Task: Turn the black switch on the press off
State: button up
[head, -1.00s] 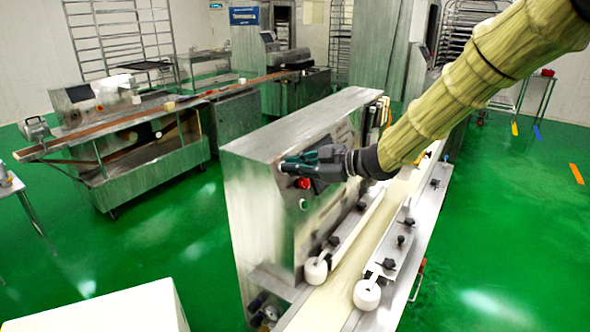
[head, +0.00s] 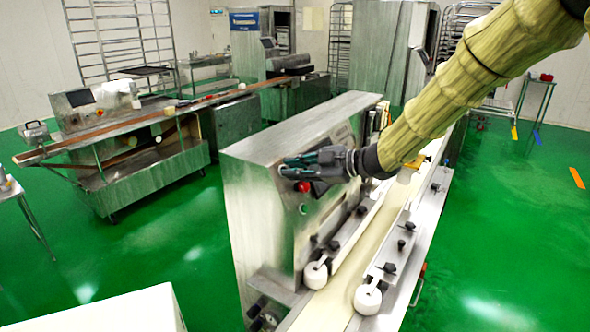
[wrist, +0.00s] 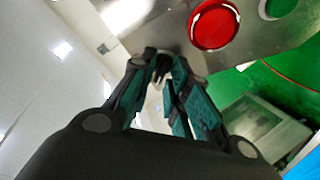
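The press (head: 265,185) is a tall metal housing beside a pale conveyor belt. Its control panel also shows in the wrist view (wrist: 262,32), with a red button (wrist: 213,25) and a green button (wrist: 277,8). My gripper (head: 286,165) points left at the panel, just above the red button. In the wrist view its teal fingers (wrist: 164,62) come close together at the panel's edge. A small dark thing (wrist: 161,66) shows between the tips; it may be the black switch, but I cannot tell. The fingers hide that part of the panel in the head view.
The belt (head: 338,282) with its guide rails and black knobs (head: 389,268) runs below my arm. A pale box (head: 100,312) is at the front left. Another machine line (head: 150,140) stands at the back left.

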jog(key=shift+o, duration=0.4)
jog(key=v, duration=1.2)
